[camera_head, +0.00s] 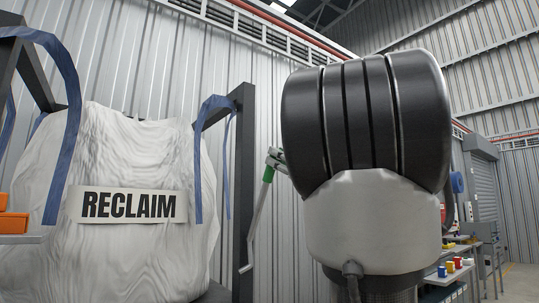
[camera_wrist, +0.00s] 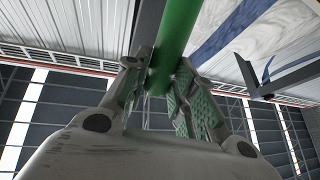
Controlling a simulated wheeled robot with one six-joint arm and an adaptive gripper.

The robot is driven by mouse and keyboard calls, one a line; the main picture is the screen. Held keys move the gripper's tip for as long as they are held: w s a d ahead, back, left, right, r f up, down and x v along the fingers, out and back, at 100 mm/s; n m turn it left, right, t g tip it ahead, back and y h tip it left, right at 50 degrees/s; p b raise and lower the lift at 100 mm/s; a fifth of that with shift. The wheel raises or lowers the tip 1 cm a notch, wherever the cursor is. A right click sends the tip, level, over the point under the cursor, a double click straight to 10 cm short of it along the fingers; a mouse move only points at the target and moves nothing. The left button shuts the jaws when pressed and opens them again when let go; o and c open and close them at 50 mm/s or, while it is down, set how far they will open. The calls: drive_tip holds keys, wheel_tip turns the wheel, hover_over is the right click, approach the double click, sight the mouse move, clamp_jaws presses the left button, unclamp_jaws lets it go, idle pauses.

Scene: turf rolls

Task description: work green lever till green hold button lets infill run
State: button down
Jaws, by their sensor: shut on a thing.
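The green lever (camera_head: 268,173) shows in the head view as a green grip at the top of a thin grey rod. The rod slants down to the left, beside a dark upright post. My gripper (camera_head: 275,157) is at the top of the green grip, partly hidden by my own arm. In the wrist view the green lever (camera_wrist: 179,35) runs in from the top edge to between the two fingers of my gripper (camera_wrist: 160,75), which is shut on it. I cannot make out the green hold button or any infill in either view.
A white bulk bag marked RECLAIM (camera_head: 130,240) hangs by blue straps at the left, from a dark frame (camera_head: 243,200). Orange bins (camera_head: 13,222) sit at the far left edge. A workbench (camera_head: 445,277) with small coloured containers stands at the right. My arm covers much of the centre right.

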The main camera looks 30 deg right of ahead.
drive_tip(key=s+f, duration=0.1)
drive_tip(key=s+f+t, duration=0.1)
drive_tip(key=shift+s+f+n+y, duration=0.2)
drive_tip(key=shift+s+n+y, duration=0.1)
drive_tip(key=shift+s, duration=0.1)
drive_tip(key=c, duration=1.2)
unclamp_jaws()
drive_tip(key=shift+s+d, duration=0.1)
drive_tip(key=shift+o, duration=0.2)
drive_tip(key=v, duration=1.2)
